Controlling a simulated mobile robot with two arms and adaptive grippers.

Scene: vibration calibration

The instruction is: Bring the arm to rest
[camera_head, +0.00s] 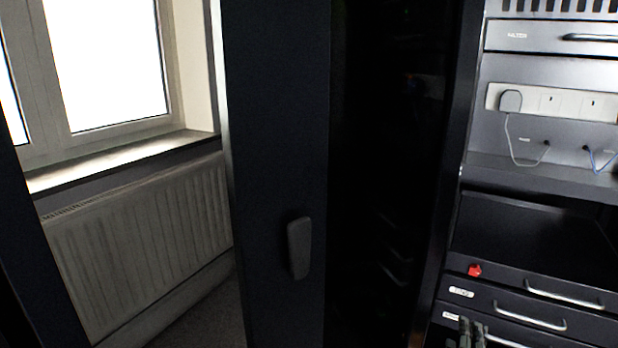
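Grey gripper fingers (471,333) show at the bottom edge, right of centre, in front of the lower drawers. I take them to be my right gripper. Only the tips are in the picture, close together, and I cannot tell whether they are open or shut. The rest of that arm is out of view below. My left gripper is not in view.
A dark door panel (275,120) with a grey handle (299,247) stands upright mid-view. Right of it is a rack with drawers (530,315), a red knob (474,270), a shelf (540,175) and a socket strip (550,101) with a plug. A radiator (140,240) is left.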

